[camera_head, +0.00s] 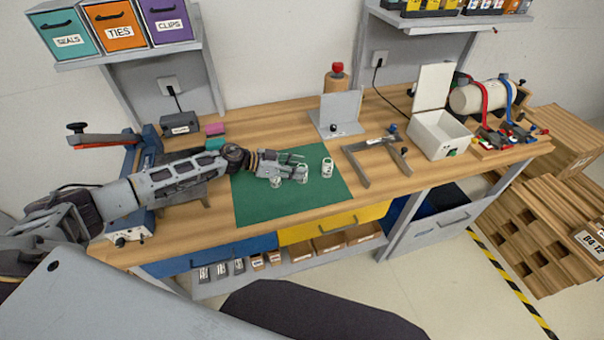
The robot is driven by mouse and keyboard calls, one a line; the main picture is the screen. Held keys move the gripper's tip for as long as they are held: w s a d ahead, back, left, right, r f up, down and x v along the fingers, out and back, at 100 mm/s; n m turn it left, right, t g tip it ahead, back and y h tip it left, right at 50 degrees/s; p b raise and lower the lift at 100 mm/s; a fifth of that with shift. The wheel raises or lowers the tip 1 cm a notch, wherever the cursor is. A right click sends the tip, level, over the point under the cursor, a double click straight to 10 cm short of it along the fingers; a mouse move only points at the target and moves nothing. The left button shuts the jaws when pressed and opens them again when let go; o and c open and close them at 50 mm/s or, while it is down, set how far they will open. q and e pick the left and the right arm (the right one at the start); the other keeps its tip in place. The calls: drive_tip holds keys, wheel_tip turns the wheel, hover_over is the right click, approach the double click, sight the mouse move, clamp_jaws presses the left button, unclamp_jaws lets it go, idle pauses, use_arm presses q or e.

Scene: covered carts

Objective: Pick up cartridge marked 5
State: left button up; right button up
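Small white cylindrical cartridges stand on the green mat (252,207). One cartridge (327,168) stands clear to the right of my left gripper. Another cartridge (302,175) is right at the gripper's fingertips and partly overlaps them in the picture. A third cartridge (276,182) is just in front of the gripper's base. Their marks are too small to read, so I cannot tell which is 5. My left gripper (302,164) reaches in low from the left, its two fingers apart. I cannot tell whether it touches a cartridge. My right gripper is not in view.
The mat lies on a wooden bench (227,240). A grey bracket plate (340,112), a grey clamp-like frame (378,153) and an open white box (440,134) stand right of it. A blue-framed device (146,190) stands at left. The mat's front is free.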

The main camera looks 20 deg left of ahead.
sight(297, 181)
use_arm(q)
drive_tip(key=c, duration=0.5)
drive_tip(key=shift+r, duration=0.15)
drive_tip(key=shift+c, duration=0.2)
wheel_tip(297, 181, up, 10)
idle(0.4)
